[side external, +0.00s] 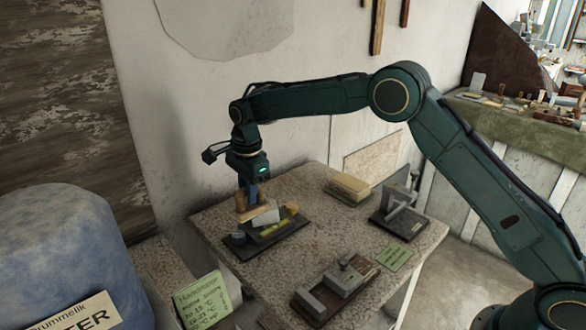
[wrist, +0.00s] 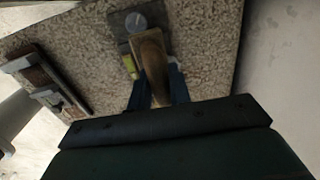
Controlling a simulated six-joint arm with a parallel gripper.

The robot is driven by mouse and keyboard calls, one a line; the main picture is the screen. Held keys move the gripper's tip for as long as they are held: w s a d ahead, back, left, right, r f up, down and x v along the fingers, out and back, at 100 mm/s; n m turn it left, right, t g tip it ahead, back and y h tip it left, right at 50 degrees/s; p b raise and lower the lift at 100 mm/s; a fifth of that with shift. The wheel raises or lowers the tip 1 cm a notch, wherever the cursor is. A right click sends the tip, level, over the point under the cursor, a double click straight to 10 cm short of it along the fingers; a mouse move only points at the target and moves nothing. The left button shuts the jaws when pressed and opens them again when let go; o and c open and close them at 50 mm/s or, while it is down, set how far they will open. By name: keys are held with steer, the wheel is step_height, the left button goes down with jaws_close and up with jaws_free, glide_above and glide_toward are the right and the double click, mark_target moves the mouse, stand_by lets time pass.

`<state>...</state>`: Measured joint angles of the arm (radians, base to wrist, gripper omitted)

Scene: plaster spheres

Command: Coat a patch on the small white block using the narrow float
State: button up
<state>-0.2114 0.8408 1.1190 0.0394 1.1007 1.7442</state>
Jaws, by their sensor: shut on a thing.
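My gripper (side external: 256,193) is shut on a wooden-handled tool, which I take to be the narrow float (side external: 240,202). In the wrist view the float's brown handle (wrist: 153,62) stands between my blue fingers (wrist: 159,92). The float is low over a dark tray (side external: 234,248) at the table's left. A pale block (side external: 267,217) shows just below and beside it, perhaps the small white block. The float's working face is hidden, so I cannot tell whether it touches the block.
The dark tray also holds a grey cylinder (side external: 238,236), a yellow-green bar (side external: 272,228) and a yellow piece (side external: 292,208). A beige block (side external: 350,185), a grey tool on a board (side external: 400,198) and a tray of grey blocks (side external: 342,280) stand elsewhere. The table's middle is clear.

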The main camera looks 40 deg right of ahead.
steer(key=shift+d, duration=1.05)
steer(key=shift+d, duration=0.15)
steer(key=shift+d, duration=1)
steer(key=shift+a, duration=0.1)
steer(key=shift+a, duration=1.05)
steer(key=shift+a, duration=0.1)
steer(key=shift+a+f, duration=0.1)
steer(key=shift+a, duration=0.9)
